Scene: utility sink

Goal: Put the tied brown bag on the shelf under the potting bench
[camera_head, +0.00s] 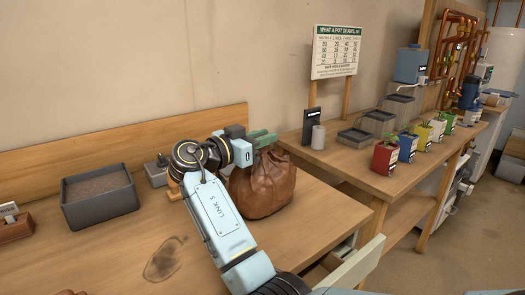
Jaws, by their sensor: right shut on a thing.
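The tied brown bag (265,192) is at the right part of the near wooden bench (120,245), bulging and upright. My right gripper (264,139) is at its gathered top and shut on it; the arm reaches over from the lower middle and hides the bag's left side. I cannot tell whether the bag's base touches the bench top. A lower wooden shelf (405,222) shows under the farther bench at right; the space under the near bench is mostly hidden. My left gripper is not in view.
A grey soil tray (98,196) stands left on the near bench. The right bench (350,168) carries a sign (336,52), black trays (356,138) and several coloured plant pots (386,157). A pale panel (352,264) sticks out below the near bench's right end.

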